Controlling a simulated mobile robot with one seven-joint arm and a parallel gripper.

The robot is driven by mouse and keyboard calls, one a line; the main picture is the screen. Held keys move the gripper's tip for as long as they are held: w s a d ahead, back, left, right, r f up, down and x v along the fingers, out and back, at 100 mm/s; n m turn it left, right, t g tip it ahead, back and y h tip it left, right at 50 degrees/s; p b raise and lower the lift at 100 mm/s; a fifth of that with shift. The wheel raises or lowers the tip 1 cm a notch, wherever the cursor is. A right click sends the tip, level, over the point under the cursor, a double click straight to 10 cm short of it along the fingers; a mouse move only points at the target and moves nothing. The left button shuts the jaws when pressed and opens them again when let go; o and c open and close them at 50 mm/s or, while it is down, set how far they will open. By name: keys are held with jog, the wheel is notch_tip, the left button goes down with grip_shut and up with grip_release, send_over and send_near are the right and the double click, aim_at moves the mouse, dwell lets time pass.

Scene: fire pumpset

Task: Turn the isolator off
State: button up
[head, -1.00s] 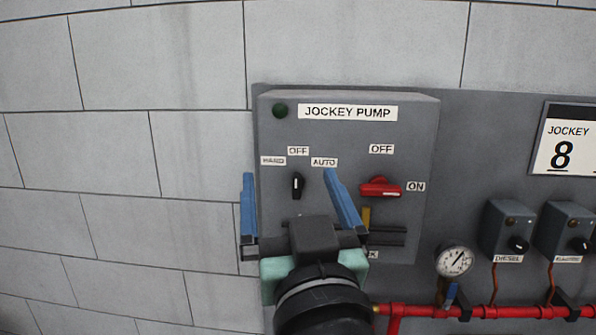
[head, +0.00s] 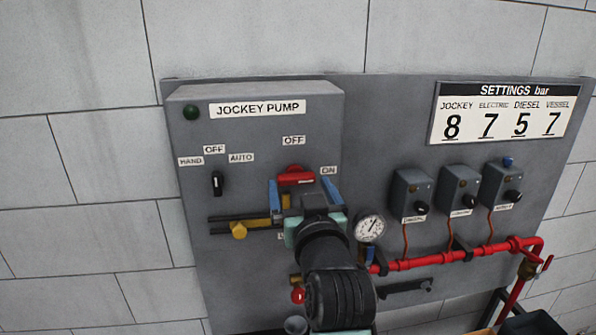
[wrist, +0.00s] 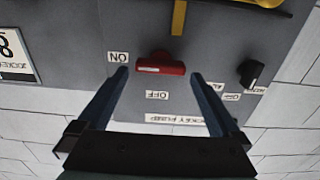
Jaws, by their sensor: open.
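The isolator is a red rotary handle (head: 295,176) on the grey jockey pump box (head: 325,125), with an OFF label above it and an ON label to its right. The handle lies across, its white mark at the ON end. It also shows upside down in the wrist view (wrist: 160,63), where its mark points to the ON label at left. My gripper (head: 303,192) is open, its blue fingers spread to either side of the handle in both views. Nothing is between the fingers' inner faces that I can see gripped. Whether the fingertips reach the handle's depth I cannot tell.
A black selector switch (head: 218,183) marked HAND, OFF, AUTO is left of the isolator. A yellow-knobbed slide (head: 238,230) is below it. A gauge (head: 369,227), red pipe (head: 450,255) and several small switch boxes (head: 411,192) are to the right.

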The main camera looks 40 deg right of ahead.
aim_at(296, 177)
jog(key=shift+p+x, duration=0.4)
jog(key=shift+x, duration=1)
jog(key=c, duration=1.1)
